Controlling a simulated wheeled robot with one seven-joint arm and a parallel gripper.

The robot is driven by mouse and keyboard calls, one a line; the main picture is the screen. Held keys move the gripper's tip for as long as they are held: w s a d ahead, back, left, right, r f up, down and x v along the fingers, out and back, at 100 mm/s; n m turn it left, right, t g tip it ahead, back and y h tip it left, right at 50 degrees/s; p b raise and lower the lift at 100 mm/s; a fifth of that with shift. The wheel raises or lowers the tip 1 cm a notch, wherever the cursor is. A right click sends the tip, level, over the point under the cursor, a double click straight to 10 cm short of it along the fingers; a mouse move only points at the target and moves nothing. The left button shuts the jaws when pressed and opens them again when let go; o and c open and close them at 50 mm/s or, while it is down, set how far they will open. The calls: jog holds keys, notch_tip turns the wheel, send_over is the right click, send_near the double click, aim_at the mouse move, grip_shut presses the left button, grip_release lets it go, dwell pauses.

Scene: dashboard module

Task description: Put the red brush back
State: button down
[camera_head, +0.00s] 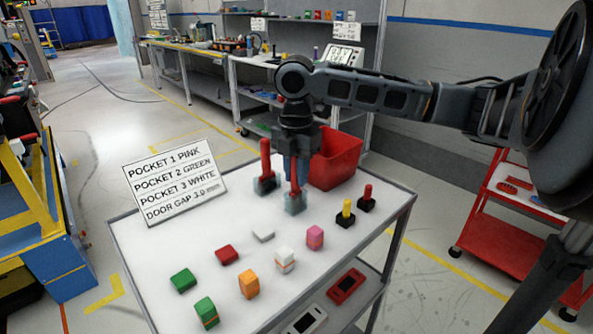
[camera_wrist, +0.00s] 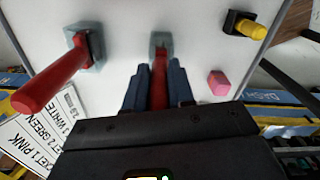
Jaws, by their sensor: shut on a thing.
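A red brush (camera_head: 295,192) stands upright in a bluish-grey block at the middle back of the white table top (camera_head: 190,240). My gripper (camera_head: 297,172) points down from above and is shut on its red handle. In the wrist view the red handle (camera_wrist: 159,92) lies between the dark fingers of my gripper (camera_wrist: 159,72), with a grey block (camera_wrist: 160,40) at its lower end. A second red-handled brush (camera_head: 265,158) stands to the left in a similar grey block; it also shows in the wrist view (camera_wrist: 50,85). Whether the held block touches the table is unclear.
A red bin (camera_head: 336,158) stands close behind my gripper at right. Yellow (camera_head: 346,213) and red (camera_head: 366,198) pegs in black bases stand to the right. Several coloured blocks, including a pink one (camera_head: 315,237), lie in front. A sign (camera_head: 175,182) stands at back left.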

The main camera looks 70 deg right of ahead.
jog(key=shift+f, duration=0.4)
jog(key=c, duration=1)
grip_release()
jog(key=shift+o, duration=0.2)
notch_tip(320, 180, up, 13)
jog(key=shift+r, duration=0.1)
